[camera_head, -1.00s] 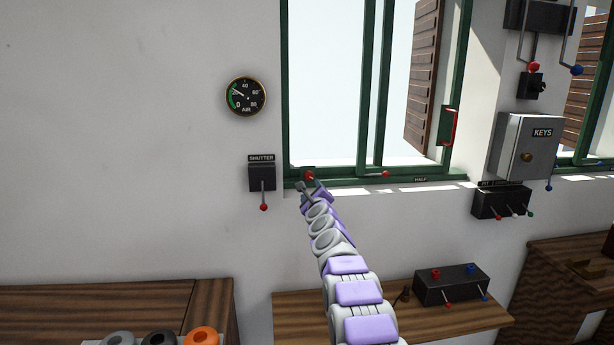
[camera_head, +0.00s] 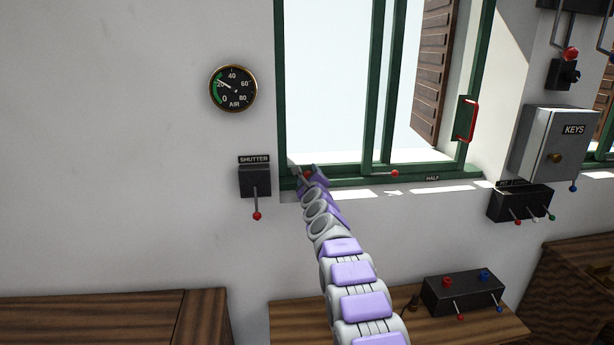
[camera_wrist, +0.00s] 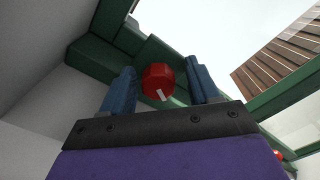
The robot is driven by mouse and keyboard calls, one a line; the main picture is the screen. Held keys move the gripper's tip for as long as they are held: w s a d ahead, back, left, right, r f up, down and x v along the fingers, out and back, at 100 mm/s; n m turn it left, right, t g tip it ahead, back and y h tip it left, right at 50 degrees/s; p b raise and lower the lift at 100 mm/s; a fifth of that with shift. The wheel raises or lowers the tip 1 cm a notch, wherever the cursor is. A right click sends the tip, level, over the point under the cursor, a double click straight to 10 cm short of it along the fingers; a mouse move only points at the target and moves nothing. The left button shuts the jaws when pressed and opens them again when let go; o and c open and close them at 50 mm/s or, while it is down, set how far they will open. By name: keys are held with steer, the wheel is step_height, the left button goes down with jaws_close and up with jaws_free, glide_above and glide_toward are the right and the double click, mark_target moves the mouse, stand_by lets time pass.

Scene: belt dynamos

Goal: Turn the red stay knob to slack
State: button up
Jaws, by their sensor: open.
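The red stay knob (camera_wrist: 158,82) is on the green window frame, with a small white mark on its face. In the wrist view it sits between the two blue fingers of my gripper (camera_wrist: 162,88), which is open; clear space shows on both sides of the knob. In the head view my gripper (camera_head: 309,174) is at the lower left corner of the window, and the knob (camera_head: 308,173) is mostly hidden by it. A second red knob (camera_head: 395,173) on a short bar is farther right along the sill.
A SHUTTER lever box (camera_head: 255,181) is on the wall just left of my gripper. An AIR gauge (camera_head: 233,88) hangs above it. A red window handle (camera_head: 471,121) and a KEYS box (camera_head: 552,143) are to the right. A wooden bench (camera_head: 290,322) stands below.

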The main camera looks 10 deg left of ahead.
steer(key=shift+s+d, duration=0.1)
steer(key=shift+d, duration=0.1)
steer(key=shift+c, duration=0.3)
steer(key=shift+s+a+f, duration=0.1)
steer(key=shift+a+f, duration=0.05)
steer(key=shift+a, duration=0.35)
steer(key=c, duration=0.6)
steer(key=shift+d, duration=0.15)
steer(key=c, duration=0.4)
